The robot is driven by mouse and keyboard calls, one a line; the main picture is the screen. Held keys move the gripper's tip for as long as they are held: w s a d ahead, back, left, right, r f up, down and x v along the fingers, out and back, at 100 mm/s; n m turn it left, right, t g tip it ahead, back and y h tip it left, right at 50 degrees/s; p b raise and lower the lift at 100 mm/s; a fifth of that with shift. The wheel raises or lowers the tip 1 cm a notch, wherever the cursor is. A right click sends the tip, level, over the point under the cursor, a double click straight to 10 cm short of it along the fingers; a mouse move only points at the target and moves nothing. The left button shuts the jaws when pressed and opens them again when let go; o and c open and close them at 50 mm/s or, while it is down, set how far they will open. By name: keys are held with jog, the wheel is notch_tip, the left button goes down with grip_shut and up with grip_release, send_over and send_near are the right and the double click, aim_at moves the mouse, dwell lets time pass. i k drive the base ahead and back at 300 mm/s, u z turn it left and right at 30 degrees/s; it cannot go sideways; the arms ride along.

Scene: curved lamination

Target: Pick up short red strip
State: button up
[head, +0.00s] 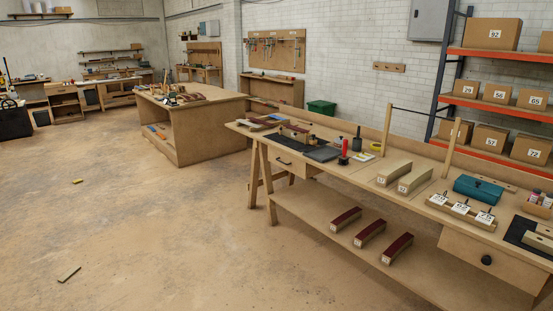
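No item can be clearly singled out as the short red strip in the head view. Three pale blocks with dark red curved tops, a left one (345,219), a middle one (369,233) and a right one (397,247), lie side by side on the lower shelf (310,222) of the long workbench. Small reddish-brown pieces (294,131) lie near the far left end of the bench top, too small to tell apart. My gripper is not in view.
The bench top (340,172) also holds a red upright item (344,147), two pale blocks (410,178), a teal box (478,189) and numbered cards (462,208). Another workbench (190,130) stands behind. The floor in front is mostly clear, with a small loose piece (69,273).

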aim_at(303, 130)
jog(key=z, duration=0.05)
jog(key=i, duration=2)
jog(key=u, duration=0.2)
jog(key=i, duration=0.9)
jog(key=u, duration=0.45)
jog(key=i, duration=1.05)
jog(key=u, duration=0.2)
